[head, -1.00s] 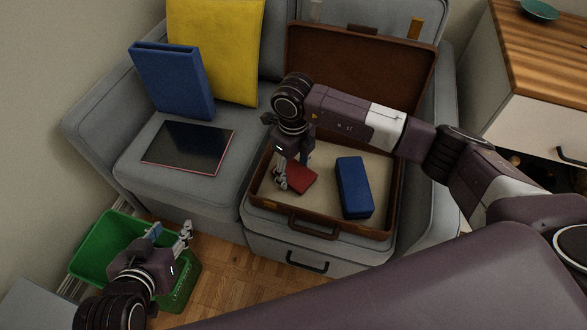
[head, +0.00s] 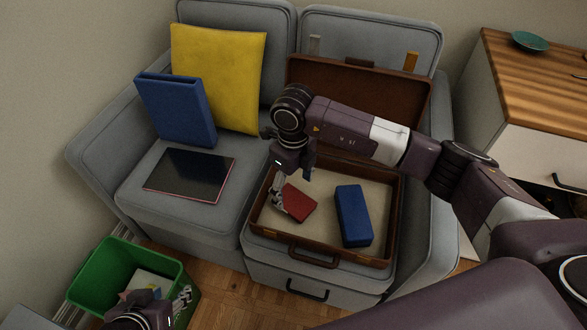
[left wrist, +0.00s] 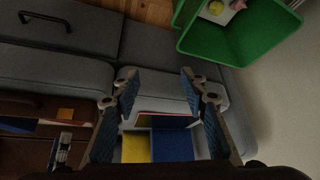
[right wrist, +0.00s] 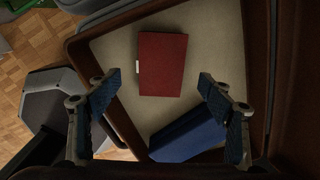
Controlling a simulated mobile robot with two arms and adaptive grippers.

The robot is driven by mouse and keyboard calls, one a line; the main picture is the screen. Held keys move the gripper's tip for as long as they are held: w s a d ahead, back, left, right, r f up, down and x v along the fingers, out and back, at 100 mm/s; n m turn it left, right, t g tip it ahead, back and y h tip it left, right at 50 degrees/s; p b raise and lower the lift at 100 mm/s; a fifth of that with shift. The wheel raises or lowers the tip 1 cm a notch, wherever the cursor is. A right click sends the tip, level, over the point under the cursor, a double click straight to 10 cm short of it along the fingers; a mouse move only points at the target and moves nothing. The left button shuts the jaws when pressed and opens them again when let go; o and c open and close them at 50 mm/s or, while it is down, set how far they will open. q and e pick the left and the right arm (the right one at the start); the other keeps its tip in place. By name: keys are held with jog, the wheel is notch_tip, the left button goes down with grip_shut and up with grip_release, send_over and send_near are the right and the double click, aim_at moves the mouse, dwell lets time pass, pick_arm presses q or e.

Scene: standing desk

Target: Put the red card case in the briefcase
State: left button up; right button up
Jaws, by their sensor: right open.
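The red card case (head: 298,203) lies flat inside the open brown briefcase (head: 388,250), on its light lining near the front left. It also shows in the right wrist view (right wrist: 163,64), with a small white mark on one edge. My right gripper (head: 281,198) is open over the briefcase, just above and beside the card case. In the right wrist view its two blue-padded fingers (right wrist: 158,95) are apart with nothing between them. My left gripper (left wrist: 158,82) is open and empty, low at the left by the green bin.
A blue case (head: 353,216) lies in the briefcase, right of the card case. A dark tablet-like item (head: 190,175), a blue binder (head: 174,110) and a yellow cushion (head: 222,80) are on the sofa's left seat. A green bin (head: 88,262) stands on the floor.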

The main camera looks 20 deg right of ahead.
aim_at(294, 201)
pick_arm(q)
jog(key=s+a+f+g+p, duration=0.1)
jog(key=s+a+g, duration=0.1)
jog(key=s, duration=0.4)
jog(key=shift+s+f+g+y, duration=0.25)
jog(key=shift+g+y, duration=0.15)
jog(key=shift+g, duration=0.1)
pick_arm(e)
notch_tip(294, 201, up, 7)
